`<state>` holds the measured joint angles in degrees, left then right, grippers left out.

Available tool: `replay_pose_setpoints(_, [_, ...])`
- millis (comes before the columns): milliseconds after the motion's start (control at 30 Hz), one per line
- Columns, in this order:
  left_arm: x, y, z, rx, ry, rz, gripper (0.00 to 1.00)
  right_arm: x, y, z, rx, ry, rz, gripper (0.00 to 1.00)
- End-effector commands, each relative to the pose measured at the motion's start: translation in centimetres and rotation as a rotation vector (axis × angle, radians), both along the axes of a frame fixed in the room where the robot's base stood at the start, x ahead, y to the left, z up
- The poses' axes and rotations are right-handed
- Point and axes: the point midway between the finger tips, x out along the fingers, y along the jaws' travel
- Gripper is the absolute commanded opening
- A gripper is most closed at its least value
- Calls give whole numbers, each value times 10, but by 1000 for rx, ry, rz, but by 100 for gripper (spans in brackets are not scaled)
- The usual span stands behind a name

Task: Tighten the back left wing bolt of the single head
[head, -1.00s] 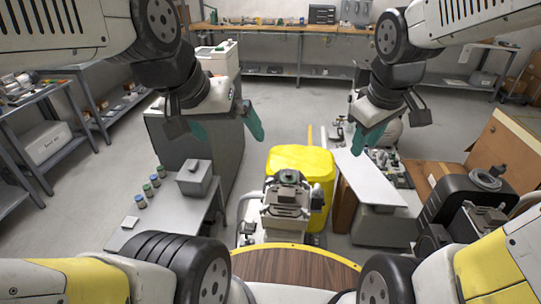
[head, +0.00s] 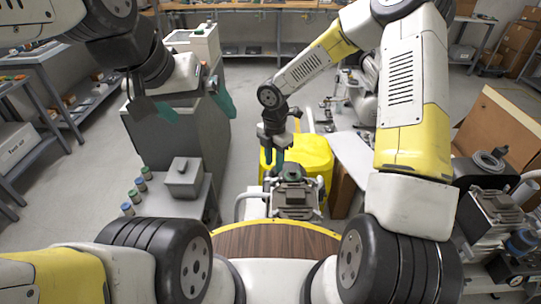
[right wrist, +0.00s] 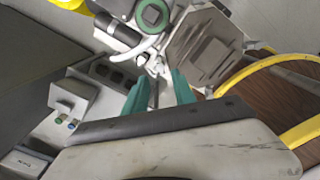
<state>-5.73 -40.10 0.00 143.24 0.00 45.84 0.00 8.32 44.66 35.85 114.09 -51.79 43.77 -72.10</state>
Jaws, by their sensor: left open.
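The single head (head: 295,198), a grey finned compressor head, stands at front centre beyond the wooden round top. It also shows in the right wrist view (right wrist: 205,48). My right gripper (head: 277,165) points down at its back left side. In the right wrist view its green fingers (right wrist: 160,88) are apart, with small pale metal parts (right wrist: 155,66) just beyond the tips. I cannot tell which of these is the back left wing bolt; it is too small and partly hidden in the head view. My left gripper (head: 197,106) is open and empty, up at the left, away from the compressor.
A yellow covered unit (head: 315,158) stands right behind the single head. A grey table (head: 180,200) with a grey box (head: 184,178) and several small jars is at the left. Another dark compressor (head: 495,215) stands at the right. A white board (head: 352,152) lies behind.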

Motion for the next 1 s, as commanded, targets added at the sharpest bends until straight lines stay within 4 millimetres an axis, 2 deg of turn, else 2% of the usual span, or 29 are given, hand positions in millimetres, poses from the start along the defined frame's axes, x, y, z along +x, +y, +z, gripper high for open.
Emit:
replay_pose_setpoints(300, [0, 0, 0, 0, 0, 0, 100, -1, 0, -48, -1, 4, 0, 32])
replay_pose_setpoints(500, [0, 0, 0, 0, 0, 0, 100, -1, 0, -70, -1, 2, -1, 32])
replay_pose_setpoints(833, [0, 0, 0, 0, 0, 0, 100, 0, 0, -75, -1, 1, -3, 32])
replay_pose_setpoints(867, [0, 0, 0, 0, 0, 0, 100, 0, 0, -75, -1, 1, -3, 30])
replay_pose_setpoints(1000, [0, 0, 0, 0, 0, 0, 100, 0, -1, -75, -1, 1, -3, 2])
